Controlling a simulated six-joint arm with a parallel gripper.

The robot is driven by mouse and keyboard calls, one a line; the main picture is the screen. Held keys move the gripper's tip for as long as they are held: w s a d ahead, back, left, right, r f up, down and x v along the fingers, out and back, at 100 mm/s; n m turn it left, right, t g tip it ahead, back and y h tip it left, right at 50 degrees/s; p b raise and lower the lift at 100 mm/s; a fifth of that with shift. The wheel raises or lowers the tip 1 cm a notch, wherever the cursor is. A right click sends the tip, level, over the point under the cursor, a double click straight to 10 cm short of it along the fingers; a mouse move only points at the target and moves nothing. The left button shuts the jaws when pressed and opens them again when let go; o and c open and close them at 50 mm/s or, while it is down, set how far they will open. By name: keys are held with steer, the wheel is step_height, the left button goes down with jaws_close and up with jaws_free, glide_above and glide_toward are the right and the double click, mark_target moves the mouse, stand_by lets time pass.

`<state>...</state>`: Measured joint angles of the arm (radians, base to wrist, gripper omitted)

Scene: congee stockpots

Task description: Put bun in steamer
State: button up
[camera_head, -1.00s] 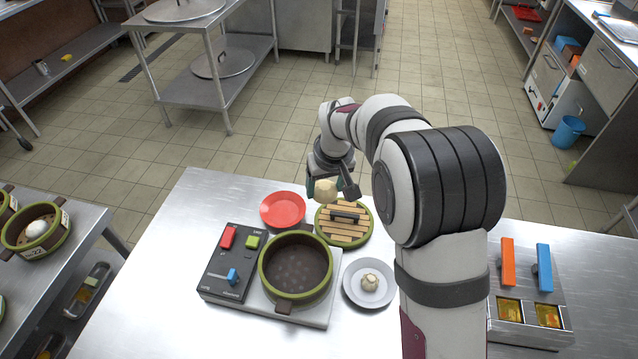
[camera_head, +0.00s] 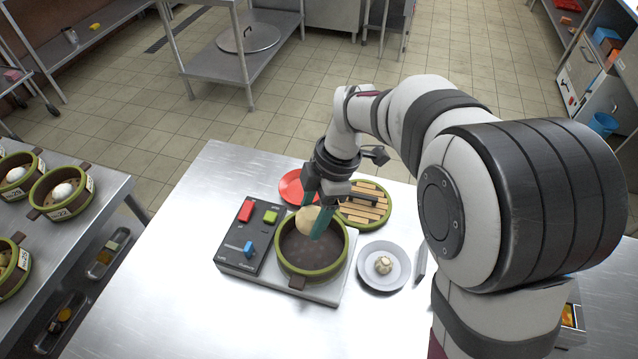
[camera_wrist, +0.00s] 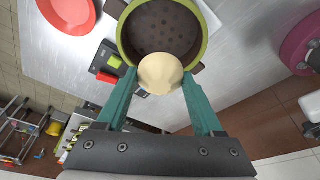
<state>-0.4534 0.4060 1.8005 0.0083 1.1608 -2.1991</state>
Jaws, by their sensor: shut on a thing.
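A pale round bun (camera_head: 308,219) is held between the teal fingers of my gripper (camera_head: 318,218). In the wrist view, the bun (camera_wrist: 160,73) sits between both fingertips of my gripper (camera_wrist: 160,80). The steamer (camera_head: 287,270), a round dark pot with a green rim, stands on the cooker. The bun is over the steamer's far part; the open interior with its holed floor shows in the wrist view (camera_wrist: 163,28). How high the bun is above the floor is hard to tell.
The slatted lid (camera_head: 366,205) lies behind the steamer, beside a red plate (camera_head: 292,186). A grey plate (camera_head: 378,283) with another small bun (camera_head: 383,265) is at the right. The control panel (camera_head: 240,254) is at the left. More steamers (camera_head: 62,191) stand on the left table.

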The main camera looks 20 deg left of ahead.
mark_target(310, 250)
step_height(310, 250, down, 10)
steer(key=shift+r, duration=0.15)
stand_by(0.3)
steer(key=shift+f, duration=0.35)
stand_by(0.5)
steer(key=o, duration=1.4)
steer(key=shift+c, duration=1.3)
steer(key=shift+r, duration=0.1)
steer(key=shift+v, duration=2.45)
